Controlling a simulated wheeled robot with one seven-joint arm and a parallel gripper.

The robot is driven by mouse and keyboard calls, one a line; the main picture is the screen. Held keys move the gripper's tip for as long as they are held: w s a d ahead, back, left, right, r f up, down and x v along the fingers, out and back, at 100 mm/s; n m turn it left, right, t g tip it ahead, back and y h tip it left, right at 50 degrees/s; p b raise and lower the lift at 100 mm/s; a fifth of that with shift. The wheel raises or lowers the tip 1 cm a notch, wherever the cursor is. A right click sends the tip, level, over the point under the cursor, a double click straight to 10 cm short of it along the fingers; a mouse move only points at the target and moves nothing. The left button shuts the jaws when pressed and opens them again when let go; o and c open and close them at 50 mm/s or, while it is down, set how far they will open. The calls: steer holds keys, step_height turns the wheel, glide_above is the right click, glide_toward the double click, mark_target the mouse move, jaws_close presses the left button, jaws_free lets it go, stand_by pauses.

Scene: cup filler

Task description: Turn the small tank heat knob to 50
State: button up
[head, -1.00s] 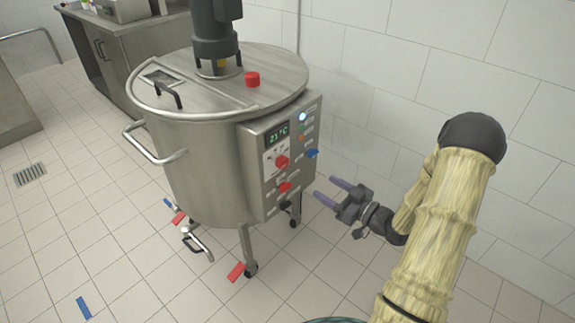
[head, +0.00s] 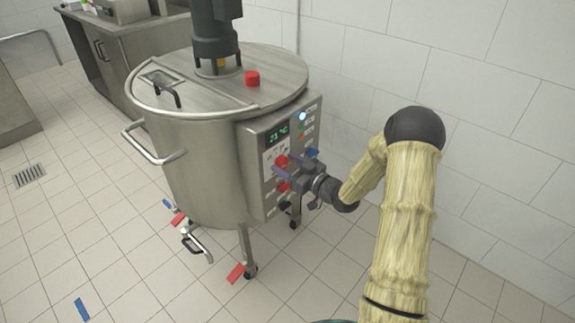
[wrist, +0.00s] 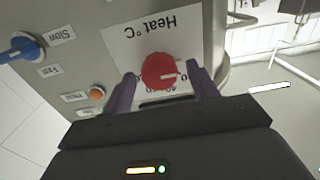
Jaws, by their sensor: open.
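The small tank (head: 200,165) is a round steel vessel on legs with a control box on its right side. The red heat knob (wrist: 160,71) sits on a white plate marked "Heat °C", upside down in the wrist view; its white mark points right in that view. In the head view the heat knob (head: 282,161) shows just above my fingers. My gripper (wrist: 158,80) is open, with one purple finger on each side of the knob. I cannot tell whether either finger touches it. Part of the number scale is hidden behind the knob and gripper.
The display (head: 279,135) reads about 21 °C. A blue knob (wrist: 22,47) labelled Slow and Fast and an orange button (wrist: 96,93) are beside the plate. Another red knob (head: 285,187) is below. The tiled wall (head: 440,70) stands to the right.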

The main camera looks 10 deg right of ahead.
steer(key=shift+w, duration=0.1)
steer(key=c, duration=1)
